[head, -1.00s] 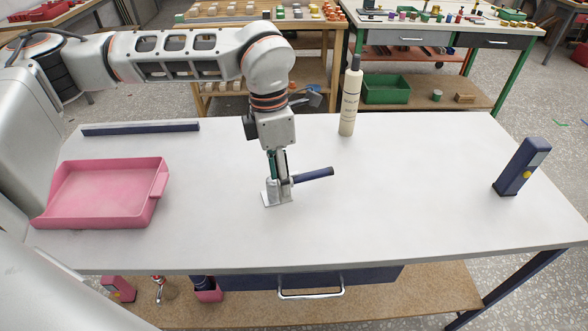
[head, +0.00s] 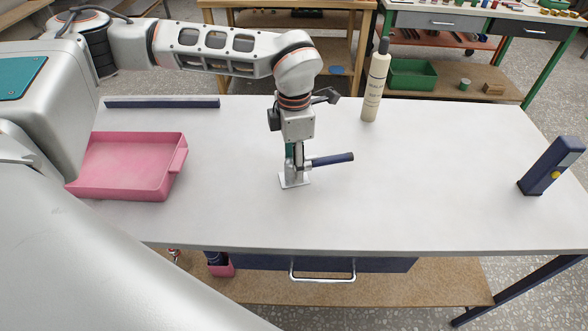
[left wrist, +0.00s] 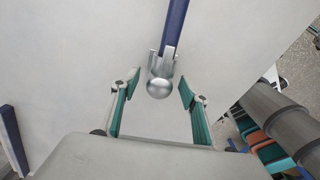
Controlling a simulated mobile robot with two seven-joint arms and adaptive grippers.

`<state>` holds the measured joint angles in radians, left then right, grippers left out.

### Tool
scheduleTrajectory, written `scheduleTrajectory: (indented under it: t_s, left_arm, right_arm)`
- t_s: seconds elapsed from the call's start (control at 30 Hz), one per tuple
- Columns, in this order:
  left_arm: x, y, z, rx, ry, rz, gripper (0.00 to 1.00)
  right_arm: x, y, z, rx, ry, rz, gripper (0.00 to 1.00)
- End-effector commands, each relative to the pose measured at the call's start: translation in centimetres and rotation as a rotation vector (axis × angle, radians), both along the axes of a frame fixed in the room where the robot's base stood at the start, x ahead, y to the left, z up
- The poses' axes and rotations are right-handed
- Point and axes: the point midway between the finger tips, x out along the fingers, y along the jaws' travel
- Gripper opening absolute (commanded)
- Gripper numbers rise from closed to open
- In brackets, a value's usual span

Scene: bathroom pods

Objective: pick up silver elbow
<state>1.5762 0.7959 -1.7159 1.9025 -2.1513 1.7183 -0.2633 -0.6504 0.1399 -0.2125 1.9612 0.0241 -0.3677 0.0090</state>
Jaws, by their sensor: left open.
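A silver piece (head: 292,181) stands on the white table with a flat foot plate. A dark blue bar (head: 334,159) sticks out from it to the right. In the left wrist view, its rounded silver top (left wrist: 159,88) and a fork holding the blue bar (left wrist: 174,27) show between the fingers. I cannot tell for sure whether this is the silver elbow. My left gripper (head: 296,160) points down over it. Its green-padded fingers (left wrist: 157,92) are open, one on each side, with gaps to the silver top. The gripper partly hides the piece in the head view. My right gripper is not in view.
A pink tray (head: 130,192) lies at the left of the table (head: 420,210). A dark bar (head: 163,103) lies along the back left. A cream bottle (head: 374,92) stands at the back, and a dark blue device (head: 551,166) at the right. The front and right middle are clear.

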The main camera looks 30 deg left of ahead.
Motion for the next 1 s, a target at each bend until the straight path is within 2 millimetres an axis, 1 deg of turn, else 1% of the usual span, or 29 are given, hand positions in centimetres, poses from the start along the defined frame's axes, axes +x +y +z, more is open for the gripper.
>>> scheduleTrajectory:
  t_s: [0.17, 0.2, 0.27, 0.3, 0.33, 0.63, 0.77, 0.87, 1.0]
  left_arm:
    - [0.0, 0.0, 0.0, 0.000, 0.000, 0.000, 0.45]
    - [0.0, 0.0, 0.0, 0.000, 0.000, 0.000, 0.35]
    - [0.0, 0.0, 0.0, 0.000, 0.000, 0.000, 0.19]
    - [0.0, 0.0, 0.0, 0.000, 0.000, 0.000, 0.09]
    - [0.0, 0.0, 0.0, 0.000, 0.000, 0.000, 0.01]
    - [0.0, 0.0, 0.1, -0.001, -0.001, 0.000, 0.00]
    - [0.1, 0.0, 0.5, -0.001, -0.002, 0.000, 0.00]
    - [0.1, 0.0, 1.3, -0.001, -0.003, 0.000, 0.00]
    - [0.1, -0.1, 3.4, -0.002, -0.006, -0.001, 0.00]
  right_arm:
    - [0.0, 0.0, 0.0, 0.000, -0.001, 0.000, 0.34]
    - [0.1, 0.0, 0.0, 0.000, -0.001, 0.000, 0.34]
    - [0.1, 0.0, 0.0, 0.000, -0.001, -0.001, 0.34]
    - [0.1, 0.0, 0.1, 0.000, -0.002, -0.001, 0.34]
    - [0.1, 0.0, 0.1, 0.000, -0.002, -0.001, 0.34]
    - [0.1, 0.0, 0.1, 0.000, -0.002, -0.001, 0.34]
    - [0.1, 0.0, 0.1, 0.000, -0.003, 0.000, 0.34]
    - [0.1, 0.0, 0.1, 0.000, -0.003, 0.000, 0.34]
    - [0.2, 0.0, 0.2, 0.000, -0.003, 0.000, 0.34]
